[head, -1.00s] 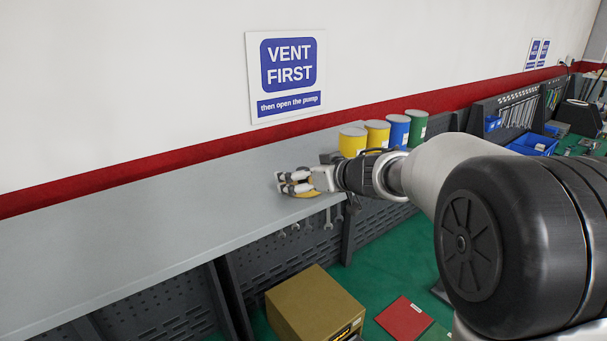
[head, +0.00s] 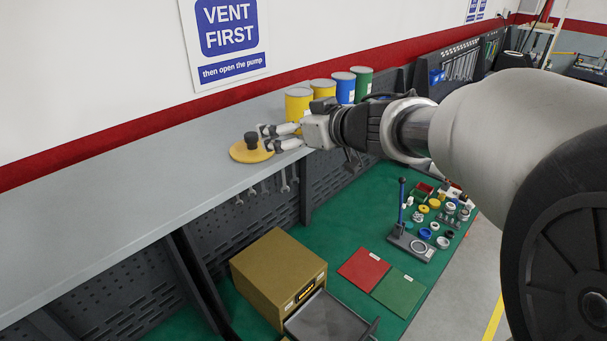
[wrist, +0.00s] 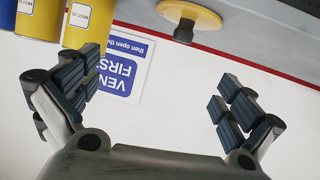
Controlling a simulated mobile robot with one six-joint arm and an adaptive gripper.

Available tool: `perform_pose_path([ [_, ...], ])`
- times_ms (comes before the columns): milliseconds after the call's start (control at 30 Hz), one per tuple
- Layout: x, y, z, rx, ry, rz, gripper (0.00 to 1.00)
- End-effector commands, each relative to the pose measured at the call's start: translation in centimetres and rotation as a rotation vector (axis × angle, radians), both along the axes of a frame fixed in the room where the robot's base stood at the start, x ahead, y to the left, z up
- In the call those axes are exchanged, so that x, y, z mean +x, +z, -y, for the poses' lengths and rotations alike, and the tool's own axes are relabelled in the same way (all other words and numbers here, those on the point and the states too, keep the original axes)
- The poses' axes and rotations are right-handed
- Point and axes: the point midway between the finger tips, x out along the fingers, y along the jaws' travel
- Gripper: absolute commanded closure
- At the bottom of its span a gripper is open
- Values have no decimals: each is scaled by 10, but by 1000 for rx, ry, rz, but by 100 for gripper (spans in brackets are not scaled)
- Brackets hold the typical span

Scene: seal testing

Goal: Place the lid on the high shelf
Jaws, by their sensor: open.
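The lid (head: 240,153) is a flat yellow-orange disc with a black knob on top. It lies flat on the grey high shelf (head: 110,200), close to the shelf's front edge. In the wrist view the lid (wrist: 203,15) shows at the top with its dark knob, beyond the fingers and apart from them. My gripper (head: 268,139) is open, just right of the knob, with its fingers pointing left towards it. In the wrist view my gripper (wrist: 158,105) has its two fingers wide apart with nothing between them.
Several yellow, blue and green cans (head: 298,104) stand on the shelf behind my gripper. Wrenches (head: 284,180) hang below the shelf edge. A gold box (head: 277,275) and red and green mats (head: 364,270) lie on the green bench below. The shelf's left part is clear.

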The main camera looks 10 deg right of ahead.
Motion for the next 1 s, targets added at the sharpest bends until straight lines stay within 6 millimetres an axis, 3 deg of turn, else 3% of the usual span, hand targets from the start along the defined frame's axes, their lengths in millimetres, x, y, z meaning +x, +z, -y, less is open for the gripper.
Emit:
perform_pose_path([
  [100, -14, 28, 30, -46, -201, 80, 0],
  [200, -43, 34, 64, -92, -394, 74, 0],
  [267, -67, 27, 82, -115, -497, 32, 0],
  [400, -140, -14, 105, -153, -660, -160, 0],
  [533, -220, -69, 95, -164, -684, -415, 0],
  [700, -300, -121, 57, -152, -580, -682, 0],
  [833, -334, -139, 36, -141, -504, -788, 0],
  [1000, -346, -144, 28, -137, -472, -824, 0],
])
